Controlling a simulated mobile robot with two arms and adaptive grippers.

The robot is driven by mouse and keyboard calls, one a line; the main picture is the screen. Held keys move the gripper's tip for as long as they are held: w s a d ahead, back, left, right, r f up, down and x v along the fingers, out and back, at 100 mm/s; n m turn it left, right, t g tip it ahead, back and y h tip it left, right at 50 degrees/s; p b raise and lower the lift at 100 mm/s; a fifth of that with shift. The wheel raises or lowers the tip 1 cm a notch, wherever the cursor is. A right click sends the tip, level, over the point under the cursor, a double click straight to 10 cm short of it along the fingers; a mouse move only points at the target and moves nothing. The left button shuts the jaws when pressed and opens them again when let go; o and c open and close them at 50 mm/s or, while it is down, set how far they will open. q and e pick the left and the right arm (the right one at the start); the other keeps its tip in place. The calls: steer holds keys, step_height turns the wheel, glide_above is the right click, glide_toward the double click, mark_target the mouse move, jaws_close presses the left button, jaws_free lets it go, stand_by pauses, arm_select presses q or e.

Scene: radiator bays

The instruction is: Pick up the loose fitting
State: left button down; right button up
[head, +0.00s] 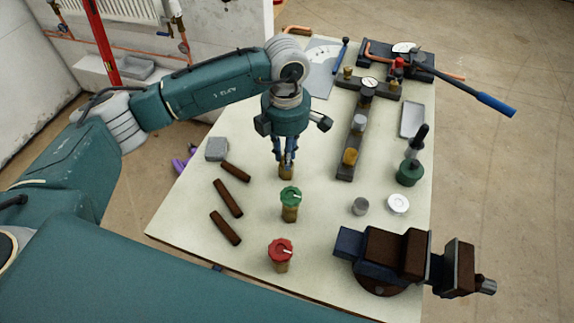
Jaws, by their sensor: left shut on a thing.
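The loose fitting (286,172) is a small brass piece near the middle of the cream worktable (185,225). My left gripper (287,158) points straight down over it, with its fingers shut on its upper part. The fingers hide the top of the fitting. I cannot tell whether its bottom touches the table. My right gripper is not in view.
A green-capped brass valve (290,203) and a red-capped one (281,254) stand in front. Brown bars (227,198) lie left, beside a grey block (216,149). A dark manifold (357,128) stands behind right; a vise (395,256) fills the front right corner.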

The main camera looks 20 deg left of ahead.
arm_select(q)
steer(key=shift+w+r, duration=0.1)
steer(key=shift+r, duration=0.55)
steer(key=shift+r+p, duration=0.45)
steer(key=shift+r, duration=0.45)
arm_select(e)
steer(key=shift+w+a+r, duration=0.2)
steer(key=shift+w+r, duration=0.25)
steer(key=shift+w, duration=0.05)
arm_select(q)
steer(key=shift+r+p, duration=0.95)
steer(key=shift+r, duration=1.3)
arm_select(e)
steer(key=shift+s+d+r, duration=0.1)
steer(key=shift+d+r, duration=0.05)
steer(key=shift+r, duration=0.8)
